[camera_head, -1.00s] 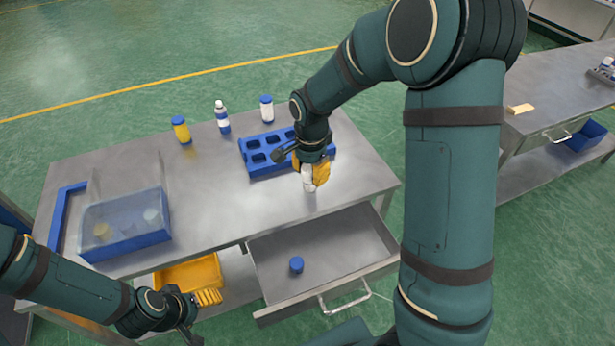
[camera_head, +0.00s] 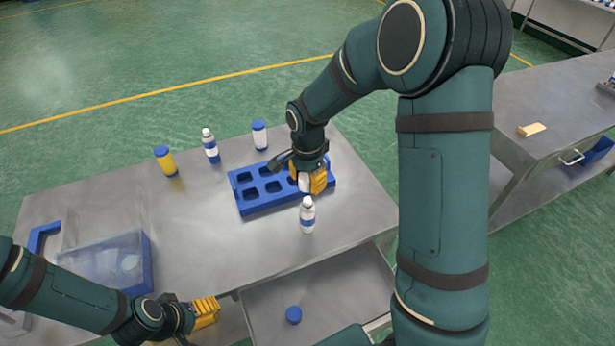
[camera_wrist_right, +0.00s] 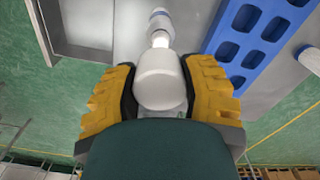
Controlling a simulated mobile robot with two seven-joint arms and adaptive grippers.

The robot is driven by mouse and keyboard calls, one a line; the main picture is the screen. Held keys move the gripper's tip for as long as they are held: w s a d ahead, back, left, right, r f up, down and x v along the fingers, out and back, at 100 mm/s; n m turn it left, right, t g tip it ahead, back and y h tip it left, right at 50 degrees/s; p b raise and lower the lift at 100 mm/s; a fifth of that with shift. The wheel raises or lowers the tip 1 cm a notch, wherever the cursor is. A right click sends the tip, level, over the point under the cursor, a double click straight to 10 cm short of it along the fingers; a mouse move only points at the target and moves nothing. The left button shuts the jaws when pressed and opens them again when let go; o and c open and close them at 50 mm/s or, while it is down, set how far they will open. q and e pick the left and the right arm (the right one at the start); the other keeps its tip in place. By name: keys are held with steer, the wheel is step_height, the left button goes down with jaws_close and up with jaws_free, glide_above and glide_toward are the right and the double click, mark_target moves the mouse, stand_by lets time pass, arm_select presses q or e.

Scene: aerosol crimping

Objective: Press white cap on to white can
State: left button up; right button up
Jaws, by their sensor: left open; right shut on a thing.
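The white can (camera_head: 308,220) with a blue band stands upright on the metal table, in front of the blue rack. In the right wrist view the can (camera_wrist_right: 161,22) shows beyond the held cap. My right gripper (camera_head: 311,183) is shut on the white cap (camera_wrist_right: 160,78), a smooth white cylinder between the yellow fingers. In the head view the cap (camera_head: 304,182) is just behind the can's top; whether they touch is unclear. My left gripper (camera_head: 198,318) is open and empty by the table's front edge, its fingers partly hidden.
The blue rack (camera_head: 239,205) with empty holes is close to the right gripper. A yellow can (camera_head: 165,163), a blue-banded can (camera_head: 211,150) and a blue-capped can (camera_head: 259,138) stand behind. A clear bin (camera_head: 95,268) is left. A blue cap (camera_head: 293,315) lies in the open drawer (camera_head: 340,290).

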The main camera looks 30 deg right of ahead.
mark_target(308, 199)
steer(key=shift+f, duration=0.65)
steer(key=shift+f+b, duration=0.55)
steer(key=shift+f, duration=0.35)
steer(key=shift+f+b, duration=1.55)
steer(key=shift+f, duration=0.55)
steer(key=o, duration=1.1)
steer(key=shift+o, duration=0.2)
steer(key=shift+r, duration=0.1)
